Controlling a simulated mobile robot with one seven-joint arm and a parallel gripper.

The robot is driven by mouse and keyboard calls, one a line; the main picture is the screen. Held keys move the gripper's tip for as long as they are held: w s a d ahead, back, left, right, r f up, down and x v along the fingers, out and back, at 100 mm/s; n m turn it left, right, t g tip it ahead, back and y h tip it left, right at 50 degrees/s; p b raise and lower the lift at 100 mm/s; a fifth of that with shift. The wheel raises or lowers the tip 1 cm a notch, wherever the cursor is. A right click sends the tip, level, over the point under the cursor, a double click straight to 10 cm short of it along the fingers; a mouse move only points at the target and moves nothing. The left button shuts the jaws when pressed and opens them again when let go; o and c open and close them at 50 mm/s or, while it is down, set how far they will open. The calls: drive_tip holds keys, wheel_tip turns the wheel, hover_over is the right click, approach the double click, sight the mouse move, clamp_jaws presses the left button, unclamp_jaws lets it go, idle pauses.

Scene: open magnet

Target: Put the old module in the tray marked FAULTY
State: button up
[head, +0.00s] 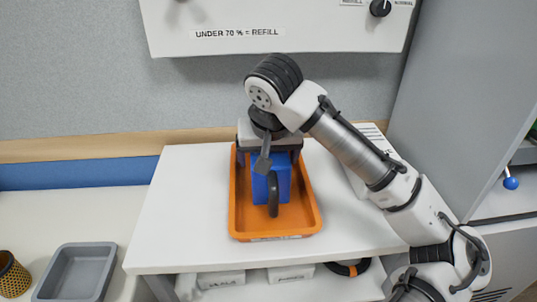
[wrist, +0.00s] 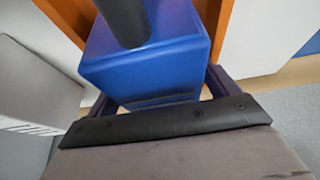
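The blue module (head: 284,181) with a black handle (head: 273,195) stands in an orange tray (head: 310,205) on the white table. A label (head: 275,238) on the tray's front is too small to read. My gripper (head: 269,156) is over the module from behind and above. Its dark fingers stand to either side, apart from the blue sides, so it looks open. In the wrist view the module (wrist: 160,70) fills the middle between the fingers (wrist: 160,97). The module's underside is hidden, but it seems to rest in the tray.
A white table (head: 180,220) surrounds the tray, with free room at its left. A grey tray (head: 76,272) and a yellow mesh cup (head: 12,273) are at lower left. A white panel (head: 270,25) hangs above, and a grey cabinet (head: 450,100) stands at right.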

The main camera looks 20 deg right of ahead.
drive_tip(key=v, duration=1.2)
drive_tip(key=shift+r, duration=0.15)
